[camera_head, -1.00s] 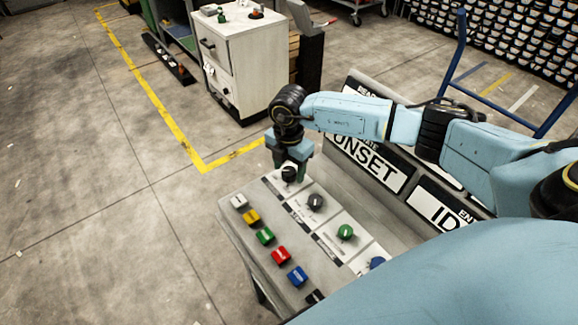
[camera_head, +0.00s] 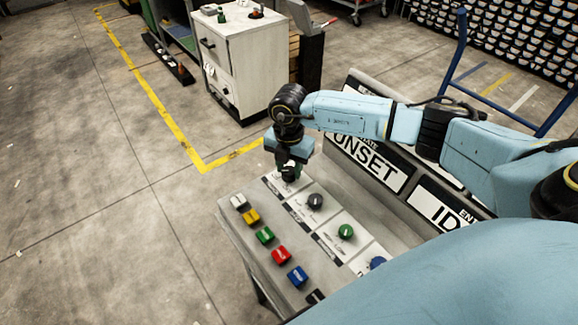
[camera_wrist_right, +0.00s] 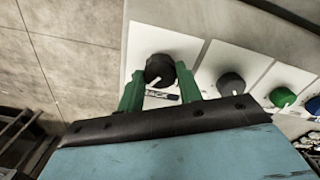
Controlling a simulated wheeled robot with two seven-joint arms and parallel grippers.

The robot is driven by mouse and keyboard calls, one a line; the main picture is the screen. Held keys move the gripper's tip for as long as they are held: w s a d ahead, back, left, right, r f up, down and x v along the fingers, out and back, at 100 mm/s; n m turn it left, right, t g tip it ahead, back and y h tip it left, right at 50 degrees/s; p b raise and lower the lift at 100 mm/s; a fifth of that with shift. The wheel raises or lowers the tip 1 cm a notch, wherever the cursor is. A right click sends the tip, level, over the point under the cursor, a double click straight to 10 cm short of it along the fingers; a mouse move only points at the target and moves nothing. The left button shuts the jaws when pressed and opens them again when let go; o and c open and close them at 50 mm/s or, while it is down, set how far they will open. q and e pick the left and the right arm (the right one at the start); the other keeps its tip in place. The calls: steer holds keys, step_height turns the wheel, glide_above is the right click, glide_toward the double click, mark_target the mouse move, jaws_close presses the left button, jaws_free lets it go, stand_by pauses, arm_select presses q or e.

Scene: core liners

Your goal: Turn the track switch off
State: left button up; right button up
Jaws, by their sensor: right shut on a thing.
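The track switch is a black round knob (camera_wrist_right: 160,68) with a white pointer line, on a white plate whose partly visible label (camera_wrist_right: 160,94) seems to end in "ACK". The pointer slants down and to the left in the right wrist view. My right gripper (camera_head: 290,174) reaches down at the far end of the panel. In the right wrist view its green fingers (camera_wrist_right: 158,80) stand on either side of the knob, shut on it. In the head view the gripper mostly hides the knob. My left gripper is not in view.
The slanted panel (camera_head: 237,218) carries a dark grey knob (camera_head: 315,201), a green knob (camera_head: 345,232) and a blue knob (camera_head: 378,263). Several coloured buttons line its front, including a red one (camera_head: 281,255). A sign board (camera_head: 368,160) rises behind the knobs.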

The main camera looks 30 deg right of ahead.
mark_target(289, 170)
steer(key=n, duration=0.4)
steer(key=shift+n+b, duration=0.3)
steer(key=shift+b, duration=0.05)
steer(key=n+b, duration=0.1)
steer(key=n, duration=0.2)
steer(key=shift+n, duration=0.4)
steer(key=n+b, duration=0.1)
steer(key=n, duration=0.3)
steer(key=shift+n+b, duration=0.6)
steer(key=shift+n, duration=1)
steer(key=o, duration=1)
step_height(289, 170, up, 14)
steer(key=shift+f, duration=0.25)
